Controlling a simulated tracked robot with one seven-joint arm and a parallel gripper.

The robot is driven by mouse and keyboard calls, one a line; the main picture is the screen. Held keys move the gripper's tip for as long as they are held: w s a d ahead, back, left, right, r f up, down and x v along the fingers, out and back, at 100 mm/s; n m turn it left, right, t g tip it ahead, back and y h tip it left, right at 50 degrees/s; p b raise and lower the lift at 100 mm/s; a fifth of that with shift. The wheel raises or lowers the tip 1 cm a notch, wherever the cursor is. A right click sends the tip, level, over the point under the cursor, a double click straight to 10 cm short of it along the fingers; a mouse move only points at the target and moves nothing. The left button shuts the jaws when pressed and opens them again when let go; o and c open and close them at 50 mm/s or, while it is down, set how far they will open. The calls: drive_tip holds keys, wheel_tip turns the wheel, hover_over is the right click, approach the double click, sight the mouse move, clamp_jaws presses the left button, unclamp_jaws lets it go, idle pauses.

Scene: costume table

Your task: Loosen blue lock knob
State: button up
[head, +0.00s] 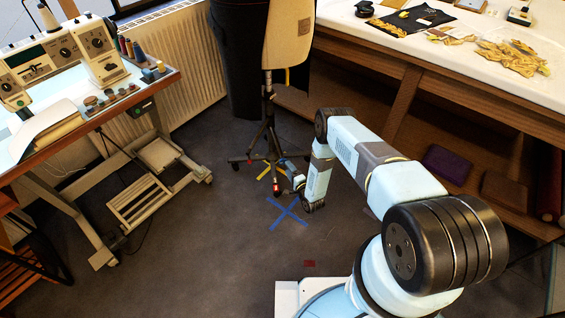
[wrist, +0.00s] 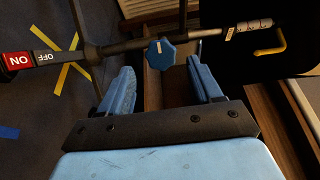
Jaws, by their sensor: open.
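The blue lock knob (wrist: 160,53) is a faceted knob with a small pale label, on the dark pole (wrist: 120,47) of the stand. In the wrist view my gripper (wrist: 161,68) is open, its two blue fingers apart. The knob shows between and just beyond the fingertips; I see no contact. In the head view my arm reaches down to the dress form's stand (head: 268,118). My gripper is small there and mostly hidden, and I cannot make out the knob.
A dress form (head: 287,35) tops the stand. A red ON and OFF label (wrist: 20,61) shows at left in the wrist view. A sewing table (head: 150,88) stands left, and a long worktable (head: 400,50) right. Blue floor tape (head: 287,213) marks open floor.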

sight(283, 161)
drive_tip(key=shift+x, duration=3.2)
